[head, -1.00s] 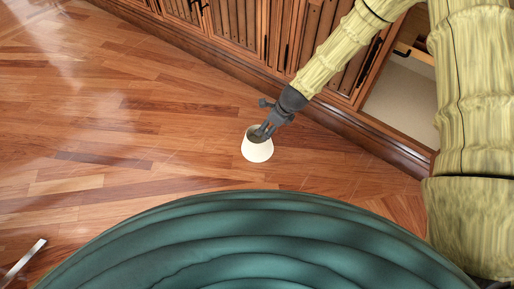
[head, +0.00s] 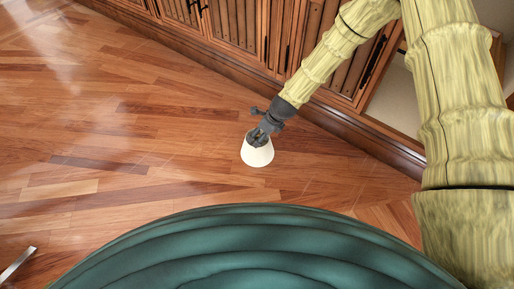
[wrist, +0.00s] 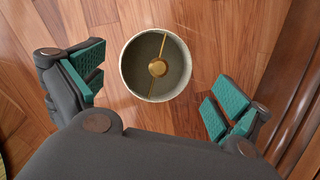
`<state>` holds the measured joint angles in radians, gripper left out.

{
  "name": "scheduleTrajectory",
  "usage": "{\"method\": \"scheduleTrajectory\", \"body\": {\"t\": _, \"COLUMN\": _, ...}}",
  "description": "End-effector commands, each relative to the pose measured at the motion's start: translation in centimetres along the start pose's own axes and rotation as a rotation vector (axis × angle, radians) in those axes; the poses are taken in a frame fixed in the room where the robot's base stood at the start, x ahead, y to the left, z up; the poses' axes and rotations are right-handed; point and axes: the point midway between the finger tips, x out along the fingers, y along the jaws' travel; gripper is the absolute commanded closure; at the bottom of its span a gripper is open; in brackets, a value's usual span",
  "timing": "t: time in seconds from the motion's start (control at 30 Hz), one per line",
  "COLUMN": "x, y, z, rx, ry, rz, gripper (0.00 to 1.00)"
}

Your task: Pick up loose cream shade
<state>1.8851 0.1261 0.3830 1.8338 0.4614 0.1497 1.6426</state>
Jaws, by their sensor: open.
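The loose cream shade (head: 257,155) stands on the wooden floor in the head view, its wide end down. In the wrist view the shade (wrist: 126,72) is seen from above, with a grey-green inside and a brass bar and hub across it. My gripper (head: 258,137) is over the shade in the head view and covers part of its top. In the wrist view my gripper (wrist: 155,85) is open, with a green-padded finger on each side of the shade and clear gaps.
Wooden cabinets (head: 235,40) with a plinth run along the back right. An open pale compartment (head: 395,95) is at the right. A metal bar (head: 18,263) lies at the lower left. The floor around the shade is clear.

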Motion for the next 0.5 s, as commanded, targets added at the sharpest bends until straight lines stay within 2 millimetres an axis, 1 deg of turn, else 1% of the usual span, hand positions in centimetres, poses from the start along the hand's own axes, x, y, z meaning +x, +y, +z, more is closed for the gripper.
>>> {"method": "scheduleTrajectory", "body": {"t": 0.03, "x": 1.0, "y": 0.1, "z": -0.1, "rx": -0.002, "ry": 0.000, "rz": 0.000, "gripper": 0.00}}
{"method": "scheduleTrajectory", "body": {"t": 0.23, "x": 3.2, "y": 0.2, "z": 0.0, "rx": -0.003, "ry": 0.001, "rz": 0.000, "gripper": 0.00}}
{"method": "scheduleTrajectory", "body": {"t": 0.33, "x": 3.7, "y": 0.2, "z": 0.1, "rx": -0.001, "ry": 0.000, "rz": 0.000, "gripper": 0.00}}
{"method": "scheduleTrajectory", "body": {"t": 0.5, "x": 3.6, "y": 0.2, "z": 0.2, "rx": -0.001, "ry": 0.000, "rz": 0.000, "gripper": 0.00}}
